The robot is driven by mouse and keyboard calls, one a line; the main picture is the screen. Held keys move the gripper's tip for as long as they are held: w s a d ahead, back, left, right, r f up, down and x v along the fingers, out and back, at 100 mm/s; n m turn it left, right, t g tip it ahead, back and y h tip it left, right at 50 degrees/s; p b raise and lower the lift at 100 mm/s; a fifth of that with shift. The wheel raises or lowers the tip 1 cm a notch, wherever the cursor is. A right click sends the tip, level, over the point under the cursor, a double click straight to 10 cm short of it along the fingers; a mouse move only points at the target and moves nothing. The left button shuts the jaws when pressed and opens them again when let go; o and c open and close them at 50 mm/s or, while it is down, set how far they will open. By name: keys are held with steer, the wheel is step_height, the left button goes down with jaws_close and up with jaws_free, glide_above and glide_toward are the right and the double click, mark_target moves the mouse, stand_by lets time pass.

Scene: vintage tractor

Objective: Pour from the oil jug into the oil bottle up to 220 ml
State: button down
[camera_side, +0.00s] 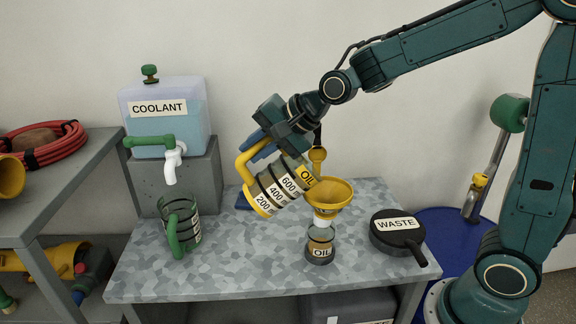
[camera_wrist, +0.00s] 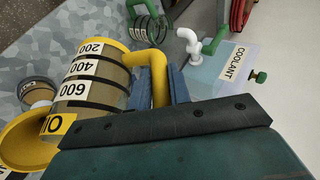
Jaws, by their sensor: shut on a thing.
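The oil jug (camera_side: 272,188), clear with yellow trim and marks 200, 400 and 600, hangs tilted with its mouth down to the right at the yellow funnel (camera_side: 328,193). My gripper (camera_side: 262,146) is shut on its yellow handle; the blue fingers and handle also show in the wrist view (camera_wrist: 166,84). The funnel sits over the oil bottle (camera_side: 320,245), which stands upright on the table with an OIL label. Dark brown liquid shows in the jug (camera_wrist: 92,72) in the wrist view. The bottle's level and any stream are too small to tell.
The speckled grey table (camera_side: 270,270) has a green-handled jug (camera_side: 180,226) under the coolant tank's tap (camera_side: 172,162) at left. A black WASTE pan (camera_side: 397,232) lies right of the bottle. Table space in front is clear. A shelf (camera_side: 60,170) stands at far left.

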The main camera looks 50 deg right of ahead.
steer(key=shift+s+d+r+t+y, duration=0.2)
steer(key=shift+d+r+t+y, duration=0.05)
steer(key=shift+r, duration=0.2)
steer(key=shift+s+d+r+t+y, duration=0.2)
steer(key=shift+d+r+t+y, duration=0.05)
steer(key=shift+r, duration=0.15)
stand_by(3.2)
stand_by(0.5)
